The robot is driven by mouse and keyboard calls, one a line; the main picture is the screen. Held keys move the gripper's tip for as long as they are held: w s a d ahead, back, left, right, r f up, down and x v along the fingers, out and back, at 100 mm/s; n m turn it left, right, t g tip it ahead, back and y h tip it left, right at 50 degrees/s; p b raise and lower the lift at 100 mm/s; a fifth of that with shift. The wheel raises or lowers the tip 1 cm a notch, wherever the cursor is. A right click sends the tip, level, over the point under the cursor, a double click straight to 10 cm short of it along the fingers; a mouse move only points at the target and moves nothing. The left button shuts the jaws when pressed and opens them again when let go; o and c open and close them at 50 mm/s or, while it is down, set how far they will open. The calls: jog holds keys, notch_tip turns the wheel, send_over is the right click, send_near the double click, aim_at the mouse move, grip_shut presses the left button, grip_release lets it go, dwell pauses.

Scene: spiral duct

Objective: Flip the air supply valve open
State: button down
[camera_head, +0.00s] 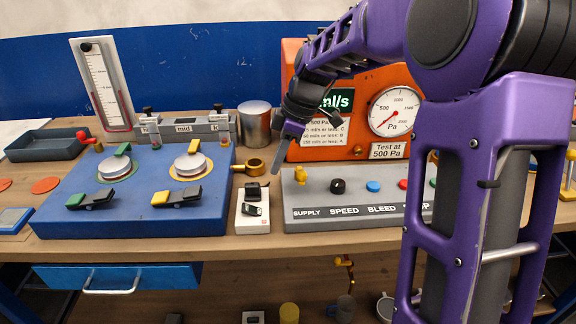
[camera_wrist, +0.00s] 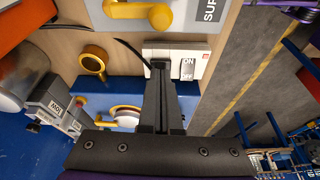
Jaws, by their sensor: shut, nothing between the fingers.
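The air supply valve is a small yellow lever (camera_head: 300,175) on the sloped grey control panel (camera_head: 326,201), above the word SUPPLY. In the wrist view its yellow handle (camera_wrist: 158,16) shows at the top edge, partly cut off, beside the label SUP. My gripper (camera_head: 278,169) points down just left of the valve in the head view, apart from it as far as I can tell. In the wrist view my gripper (camera_wrist: 160,68) is shut and empty, its tips over the white ON/OFF switch box (camera_wrist: 205,57) and below the yellow handle.
The white switch box (camera_head: 252,222) and a brass ring fitting (camera_head: 249,166) stand left of the panel. A blue fixture (camera_head: 140,213) with clamps is further left. An orange gauge housing (camera_head: 292,85) rises behind the panel. My purple arm hides the panel's right part.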

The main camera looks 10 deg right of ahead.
jog(key=v, duration=0.8)
jog(key=shift+d+r+p, duration=0.25)
jog(key=shift+d+p, duration=0.1)
jog(key=shift+p, duration=0.1)
jog(key=shift+w, duration=0.1)
